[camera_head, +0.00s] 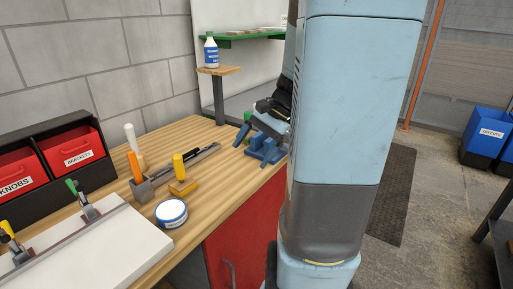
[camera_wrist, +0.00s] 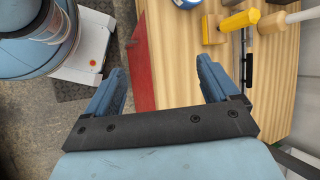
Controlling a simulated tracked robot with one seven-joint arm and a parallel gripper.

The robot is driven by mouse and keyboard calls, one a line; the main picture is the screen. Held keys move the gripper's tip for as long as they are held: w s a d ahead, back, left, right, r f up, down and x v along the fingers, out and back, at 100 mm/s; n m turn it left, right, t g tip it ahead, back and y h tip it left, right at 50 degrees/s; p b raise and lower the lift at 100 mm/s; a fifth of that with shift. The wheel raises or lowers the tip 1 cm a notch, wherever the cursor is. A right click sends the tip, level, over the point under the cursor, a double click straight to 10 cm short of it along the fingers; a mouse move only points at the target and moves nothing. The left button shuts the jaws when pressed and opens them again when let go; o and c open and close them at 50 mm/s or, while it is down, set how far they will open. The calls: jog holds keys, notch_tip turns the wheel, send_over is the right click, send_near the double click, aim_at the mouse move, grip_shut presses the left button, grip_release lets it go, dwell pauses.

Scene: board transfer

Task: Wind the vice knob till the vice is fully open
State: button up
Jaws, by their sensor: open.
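No vice shows between the fingers there.
Red bins (camera_head: 75,148), a clamped white board (camera_head: 110,255) and a bottle (camera_head: 211,52) on a small shelf stand around. A red cabinet (camera_head: 245,240) is under the bench.

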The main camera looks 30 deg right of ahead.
jog(key=w+d+f+m+t+y, duration=0.1)
jog(key=d+f+m+t, duration=0.15)
jog(key=d, duration=0.35)
jog(key=w+d+f+m+t+y, duration=0.1)
jog(key=d+f+m+t+y, duration=0.15)
jog(key=d+m, duration=0.2)
jog(key=d+f+m+t+y, duration=0.1)
jog(key=d+f+m+t, duration=0.15)
jog(key=d, duration=0.35)
jog(key=s+d+f+m+t+h, duration=0.25)
jog(key=d+f+m+t, duration=0.2)
jog(key=d, duration=0.35)
jog(key=s+d+f+m+t+h, duration=0.2)
jog(key=s+d+f+m+t, duration=0.15)
jog(key=d+m, duration=0.3)
jog(key=shift+n, duration=0.25)
jog(key=x, duration=1.3)
jog(key=shift+w+f, duration=0.3)
jog(key=shift+w, duration=0.1)
jog(key=shift+d, duration=0.1)
jog(key=c, duration=1)
jog(key=shift+a, duration=0.25)
jog(key=shift+d, duration=0.1)
